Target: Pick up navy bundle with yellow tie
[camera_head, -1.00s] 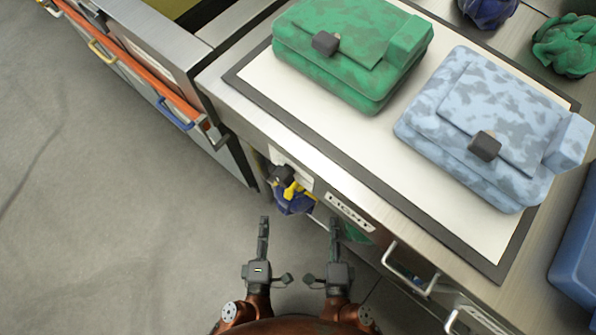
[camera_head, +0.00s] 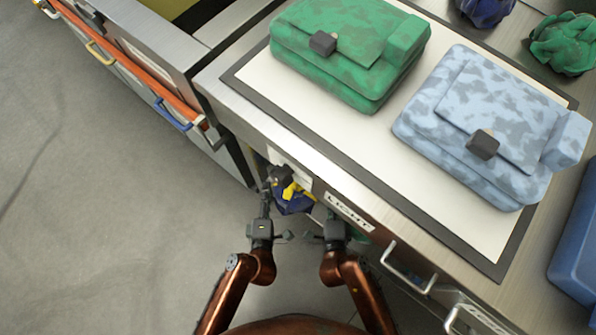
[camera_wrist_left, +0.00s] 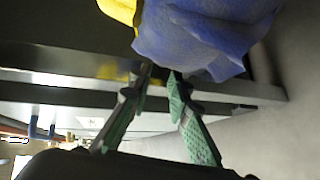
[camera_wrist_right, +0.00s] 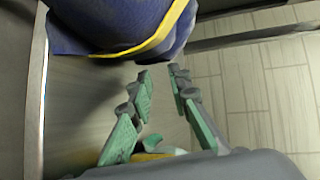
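The navy bundle (camera_head: 293,206) with its yellow tie (camera_head: 291,190) hangs at the front of the cabinet, below the worktop edge, by a dark mount. In the left wrist view the navy cloth (camera_wrist_left: 200,40) and yellow tie (camera_wrist_left: 120,8) fill the top, just past the fingertips. My left gripper (camera_head: 266,200) is open at the bundle's left side; contact cannot be told. My right gripper (camera_head: 334,218) is open and empty at its right. In the right wrist view the bundle (camera_wrist_right: 105,25) is beyond the fingertips (camera_wrist_right: 160,72), apart from them.
A green bag (camera_head: 340,60) and a light blue mottled bag (camera_head: 480,130) lie on a dark-edged mat (camera_head: 370,170) on the worktop. Drawer handles (camera_head: 410,270) stick out right of the bundle. An orange-railed cabinet (camera_head: 150,80) stands left. The grey floor (camera_head: 100,220) is clear.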

